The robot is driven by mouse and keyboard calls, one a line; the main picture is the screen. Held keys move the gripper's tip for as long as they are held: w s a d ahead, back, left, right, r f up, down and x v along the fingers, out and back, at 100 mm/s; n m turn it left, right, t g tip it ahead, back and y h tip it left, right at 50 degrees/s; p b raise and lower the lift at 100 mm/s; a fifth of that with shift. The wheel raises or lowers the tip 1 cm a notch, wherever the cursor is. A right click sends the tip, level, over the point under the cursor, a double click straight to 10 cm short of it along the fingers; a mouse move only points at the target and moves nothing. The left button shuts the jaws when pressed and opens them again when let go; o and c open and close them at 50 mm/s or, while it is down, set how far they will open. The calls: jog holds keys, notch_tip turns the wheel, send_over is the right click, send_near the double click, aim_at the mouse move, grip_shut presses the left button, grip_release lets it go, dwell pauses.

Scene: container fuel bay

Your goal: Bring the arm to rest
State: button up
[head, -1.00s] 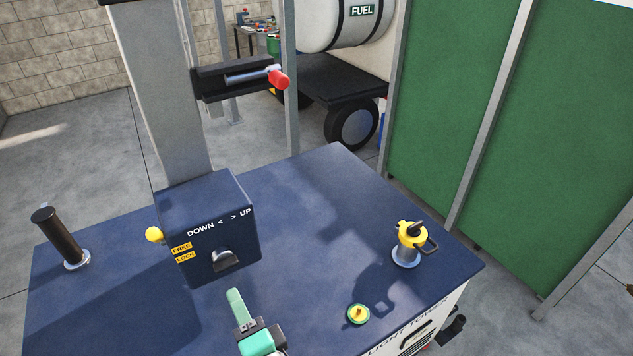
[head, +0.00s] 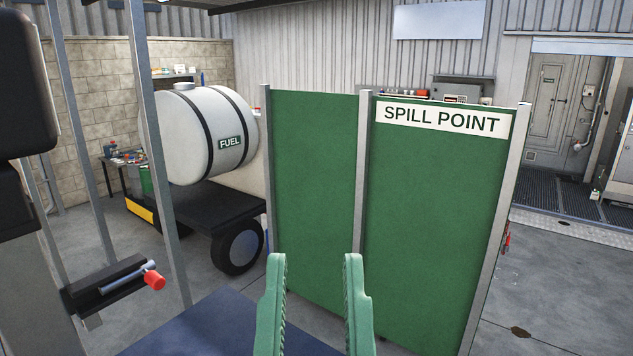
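My gripper (head: 316,275) shows at the bottom centre of the head view. Its two green fingers point up and stand well apart, with nothing between them. It is open and empty, in front of the green panels and above the far edge of the blue cabinet top (head: 215,325). The rest of my arm is below the picture and hidden.
Green spill point panels (head: 430,200) stand ahead. A white fuel tank (head: 190,135) on a wheeled trailer is behind them at left. Grey posts and a bracket with a red-ended handle (head: 154,280) are at near left. Open floor (head: 570,290) lies at right.

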notch_tip(320, 180, up, 9)
jog(key=p, duration=0.5)
jog(key=shift+r+p, duration=0.15)
jog(key=shift+p, duration=0.2)
dwell(0.3)
